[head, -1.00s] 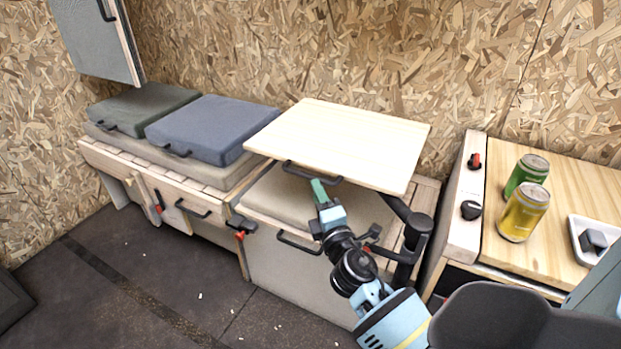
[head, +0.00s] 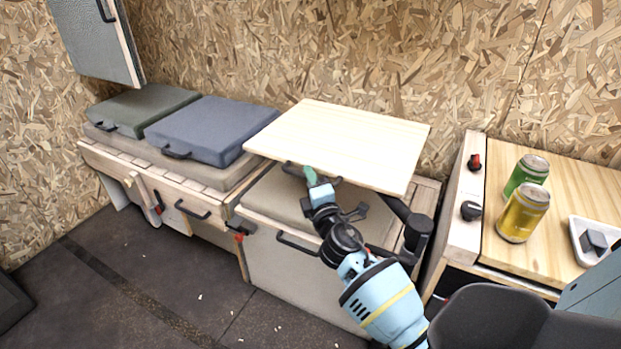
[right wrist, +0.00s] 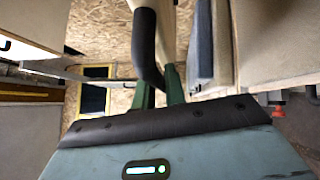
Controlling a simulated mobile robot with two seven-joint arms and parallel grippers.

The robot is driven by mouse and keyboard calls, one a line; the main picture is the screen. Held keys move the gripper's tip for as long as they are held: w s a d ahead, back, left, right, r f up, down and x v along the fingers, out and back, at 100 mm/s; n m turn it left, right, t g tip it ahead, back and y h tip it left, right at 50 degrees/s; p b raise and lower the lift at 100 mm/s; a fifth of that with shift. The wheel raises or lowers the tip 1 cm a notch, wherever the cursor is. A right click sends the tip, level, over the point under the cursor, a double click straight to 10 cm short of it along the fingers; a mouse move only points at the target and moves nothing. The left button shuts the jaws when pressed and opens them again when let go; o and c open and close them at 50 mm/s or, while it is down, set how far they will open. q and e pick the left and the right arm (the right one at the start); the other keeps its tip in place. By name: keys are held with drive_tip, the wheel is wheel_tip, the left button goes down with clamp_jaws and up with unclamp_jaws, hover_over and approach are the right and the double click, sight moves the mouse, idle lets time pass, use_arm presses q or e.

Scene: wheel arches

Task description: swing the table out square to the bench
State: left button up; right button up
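The table is a pale wooden top (head: 345,142) on a black swivel arm (head: 410,230) at its right. It lies over the right part of the bench (head: 262,202), near the back wall. A black handle (head: 292,170) sits under its front edge and shows close up in the right wrist view (right wrist: 147,45). My right gripper (head: 310,177) is at this handle. In the right wrist view its green fingers (right wrist: 160,92) stand apart with the handle at their tips. Whether the bar is fully between them is unclear. My left gripper is out of view.
Blue (head: 208,130) and dark green (head: 142,108) cushions lie on the bench at the left. A counter (head: 558,232) with a green can (head: 527,175), a yellow can (head: 523,213) and a white tray (head: 577,240) stands at the right. The floor (head: 150,265) in front is mostly clear.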

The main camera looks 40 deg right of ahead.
clamp_jaws()
drive_tip(key=shift+a, duration=0.1)
